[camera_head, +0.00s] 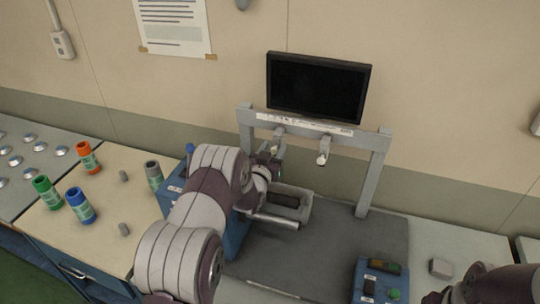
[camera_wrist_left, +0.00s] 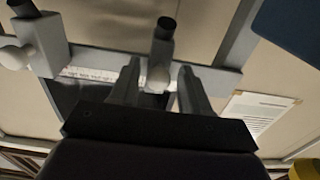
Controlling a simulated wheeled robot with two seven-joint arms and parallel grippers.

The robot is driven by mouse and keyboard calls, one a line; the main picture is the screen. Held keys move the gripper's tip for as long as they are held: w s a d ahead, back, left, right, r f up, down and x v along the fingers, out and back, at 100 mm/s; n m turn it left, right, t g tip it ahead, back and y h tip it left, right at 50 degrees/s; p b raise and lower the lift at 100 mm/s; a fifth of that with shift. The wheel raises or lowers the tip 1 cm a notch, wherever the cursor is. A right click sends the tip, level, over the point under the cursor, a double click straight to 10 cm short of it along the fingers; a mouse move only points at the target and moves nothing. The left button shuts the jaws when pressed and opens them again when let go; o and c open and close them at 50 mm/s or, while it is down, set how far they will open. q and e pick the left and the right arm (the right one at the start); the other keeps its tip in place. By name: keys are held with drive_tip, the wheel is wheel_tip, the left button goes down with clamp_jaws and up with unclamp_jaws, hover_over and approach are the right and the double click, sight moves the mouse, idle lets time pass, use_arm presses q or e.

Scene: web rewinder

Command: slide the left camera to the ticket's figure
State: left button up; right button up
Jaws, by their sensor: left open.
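The left camera (camera_head: 279,132) hangs from the scaled rail (camera_head: 305,123) of a grey gantry; my left gripper partly hides its lower part. The right camera (camera_head: 323,150) hangs further right on the same rail. My left gripper (camera_head: 270,155) is open at the left camera. In the left wrist view its two fingers (camera_wrist_left: 160,88) stand either side of the left camera's pale knob (camera_wrist_left: 158,78), with the dark-tipped body (camera_wrist_left: 163,45) beyond. I cannot tell whether they touch it. The right camera (camera_wrist_left: 42,42) shows at the left there. My right gripper is out of view.
A printed sheet (camera_head: 173,27), unreadable here, hangs on the wall. A dark monitor (camera_head: 318,87) stands above the rail. A blue button box (camera_head: 380,283) is at front right. Several coloured cylinders (camera_head: 80,205) stand on the left table. The grey mat (camera_head: 345,260) is mostly clear.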

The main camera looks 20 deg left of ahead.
use_arm(q)
drive_tip(key=s+b, duration=0.3)
drive_tip(key=s, duration=0.9)
drive_tip(key=shift+s+d+b, duration=0.3)
drive_tip(key=shift+b, duration=0.1)
drive_tip(key=s+d+f+g, duration=0.1)
drive_tip(key=s+d+g, duration=0.2)
drive_tip(key=s+g, duration=0.2)
drive_tip(key=s+d+f+g, duration=0.1)
drive_tip(key=s+d+g, duration=0.2)
drive_tip(key=s+g, duration=0.3)
drive_tip(key=s+d+f+g+h, duration=0.1)
drive_tip(key=s+g, duration=0.4)
drive_tip(key=s, duration=0.8)
drive_tip(key=shift+d+f+m+g, duration=0.4)
drive_tip(key=shift+d+f, duration=0.05)
drive_tip(key=shift+d, duration=0.75)
